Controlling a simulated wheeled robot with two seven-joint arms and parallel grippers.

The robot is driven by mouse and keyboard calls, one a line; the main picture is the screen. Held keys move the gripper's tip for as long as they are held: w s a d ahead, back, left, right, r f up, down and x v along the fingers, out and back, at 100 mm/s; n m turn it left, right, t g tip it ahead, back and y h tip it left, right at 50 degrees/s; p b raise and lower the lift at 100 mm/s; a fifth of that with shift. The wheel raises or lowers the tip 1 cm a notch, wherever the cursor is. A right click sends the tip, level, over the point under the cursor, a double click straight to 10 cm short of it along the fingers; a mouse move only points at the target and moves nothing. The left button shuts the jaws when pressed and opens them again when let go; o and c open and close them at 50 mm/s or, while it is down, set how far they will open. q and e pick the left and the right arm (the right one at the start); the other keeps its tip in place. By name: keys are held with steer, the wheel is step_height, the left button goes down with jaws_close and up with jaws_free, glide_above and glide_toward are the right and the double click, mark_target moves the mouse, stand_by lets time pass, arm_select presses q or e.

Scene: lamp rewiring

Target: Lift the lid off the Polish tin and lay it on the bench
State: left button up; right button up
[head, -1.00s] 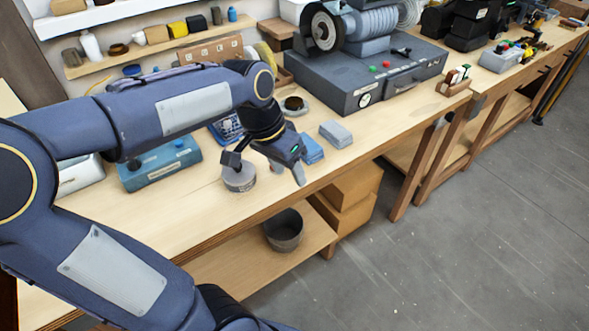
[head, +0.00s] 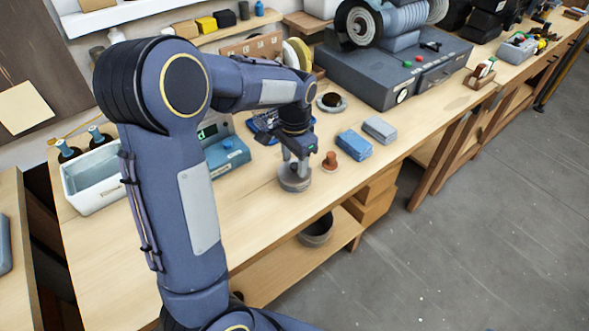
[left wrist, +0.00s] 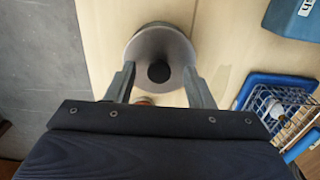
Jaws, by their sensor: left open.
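The Polish tin (head: 295,184) is a short round grey tin standing on the bench (head: 225,225) near its front edge. In the left wrist view its round grey lid (left wrist: 143,46) shows from above, with a dark round knob (left wrist: 158,72) at the middle. My left gripper (head: 295,168) points down at the tin from above. In the left wrist view the left gripper (left wrist: 159,80) is open, its fingers apart on either side of the knob and overlapping the lid's near part. I cannot tell whether they touch it. My right gripper is not in view.
A small reddish-brown knobbed piece (head: 330,161) stands close right of the tin. Blue (head: 354,144) and grey (head: 379,129) blocks lie farther right. A wire basket (left wrist: 283,112) is behind. Bare bench lies left of the tin, towards the front.

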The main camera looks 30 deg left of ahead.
arm_select(q)
steer(key=shift+f, duration=0.2)
jaws_close()
steer(key=shift+r, duration=0.1)
